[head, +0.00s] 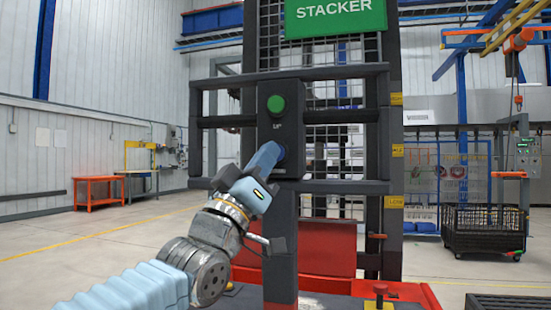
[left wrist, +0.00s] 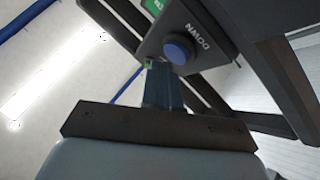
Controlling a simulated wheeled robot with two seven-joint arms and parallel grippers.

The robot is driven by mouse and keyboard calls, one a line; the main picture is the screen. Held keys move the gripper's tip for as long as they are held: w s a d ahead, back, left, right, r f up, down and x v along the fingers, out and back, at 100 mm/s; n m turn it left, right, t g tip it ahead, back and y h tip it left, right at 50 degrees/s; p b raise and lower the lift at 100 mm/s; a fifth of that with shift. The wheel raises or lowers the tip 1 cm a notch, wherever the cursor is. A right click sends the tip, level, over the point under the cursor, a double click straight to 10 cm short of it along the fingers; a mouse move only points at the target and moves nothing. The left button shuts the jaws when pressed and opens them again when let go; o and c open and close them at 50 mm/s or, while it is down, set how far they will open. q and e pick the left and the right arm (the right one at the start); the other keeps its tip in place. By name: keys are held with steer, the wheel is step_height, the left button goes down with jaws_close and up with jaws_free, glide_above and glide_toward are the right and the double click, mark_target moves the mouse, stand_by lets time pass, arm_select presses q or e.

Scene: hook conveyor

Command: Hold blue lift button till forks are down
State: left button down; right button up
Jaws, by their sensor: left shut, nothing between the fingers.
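The dark control box (head: 293,130) stands on a post in front of the stacker, with a green button (head: 276,104) marked UP. Below it is the blue button (head: 281,153), mostly hidden behind my gripper; it shows as a round blue cap marked DOWN in the left wrist view (left wrist: 179,50). My left gripper (head: 272,152) is shut and empty, its tips at the blue button. In the left wrist view the tips (left wrist: 162,68) lie at the button's lower left edge; whether they press it I cannot tell. I cannot clearly make out the forks. My right gripper is not in view.
The stacker frame (head: 392,150) with dark rails and mesh rises behind the box, under a green STACKER sign (head: 335,15). A red panel (head: 328,248) sits low on it. A black mesh bin (head: 484,230) stands at right. Open floor lies left.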

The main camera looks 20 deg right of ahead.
arm_select(q)
steer(key=shift+s+a, duration=0.1)
steer(key=shift+s, duration=0.1)
steer(key=s+a+b, duration=0.2)
steer(key=s+b, duration=0.1)
steer(key=s, duration=0.1)
steer(key=shift+s+a+b, duration=0.1)
steer(key=shift+a+b, duration=0.25)
steer(key=shift+a, duration=0.05)
stand_by(0.9)
